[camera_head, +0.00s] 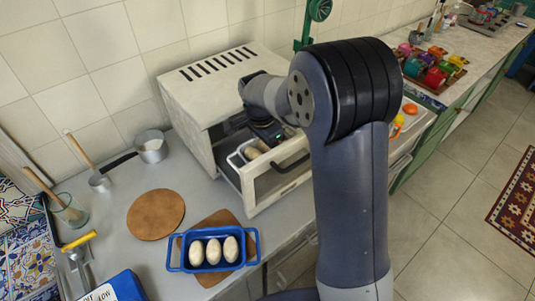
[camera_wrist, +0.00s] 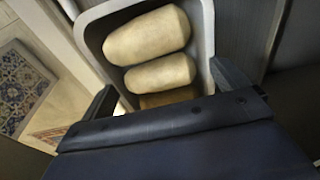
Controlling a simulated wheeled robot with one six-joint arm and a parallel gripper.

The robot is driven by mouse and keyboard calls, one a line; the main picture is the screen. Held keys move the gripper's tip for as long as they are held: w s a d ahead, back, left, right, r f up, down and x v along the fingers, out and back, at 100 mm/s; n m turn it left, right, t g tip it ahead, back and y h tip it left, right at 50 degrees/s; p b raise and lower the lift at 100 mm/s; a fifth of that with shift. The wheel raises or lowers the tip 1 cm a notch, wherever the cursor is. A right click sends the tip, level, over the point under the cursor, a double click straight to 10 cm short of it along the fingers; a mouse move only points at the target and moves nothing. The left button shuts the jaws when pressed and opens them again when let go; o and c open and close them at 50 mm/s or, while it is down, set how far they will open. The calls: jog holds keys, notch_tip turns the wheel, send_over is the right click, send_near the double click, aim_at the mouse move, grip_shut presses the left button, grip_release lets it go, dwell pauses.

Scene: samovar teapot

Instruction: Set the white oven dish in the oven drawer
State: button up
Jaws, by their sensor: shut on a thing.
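The white oven dish (camera_head: 235,160) holds pale loaves and shows at the opening of the white oven (camera_head: 205,100), within the outline of the pulled-out oven drawer (camera_head: 262,192). My gripper (camera_head: 270,132) is over the dish's right part and partly hidden by my arm. In the wrist view, my gripper (camera_wrist: 163,78) has a finger on each side of the near end of the dish (camera_wrist: 207,35), shut on it. Two loaves show clearly there, with a browner piece below them. Whether the dish touches the drawer floor cannot be told.
A blue dish (camera_head: 170,258) with three loaves stands on a wooden board (camera_head: 221,219) in front of the oven. A round brown board (camera_head: 155,214), a saucepan (camera_head: 152,147) and a small pot (camera_head: 99,182) are to the left. Colourful cups (camera_head: 435,76) stand at right.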

aim_at(263, 148)
jog(key=shift+f, duration=2)
jog(key=shift+f, duration=0.2)
jog(key=o, duration=1)
jog(key=shift+r, duration=0.1)
jog(key=shift+c, duration=0.2)
jog(key=shift+r, duration=0.1)
jog(key=r, duration=0.4)
jog(key=a+r, duration=0.1)
jog(key=r, duration=0.3)
jog(key=s+r, duration=0.1)
jog(key=r, duration=0.3)
jog(key=shift+a+b, duration=0.25)
jog(key=shift+b, duration=0.1)
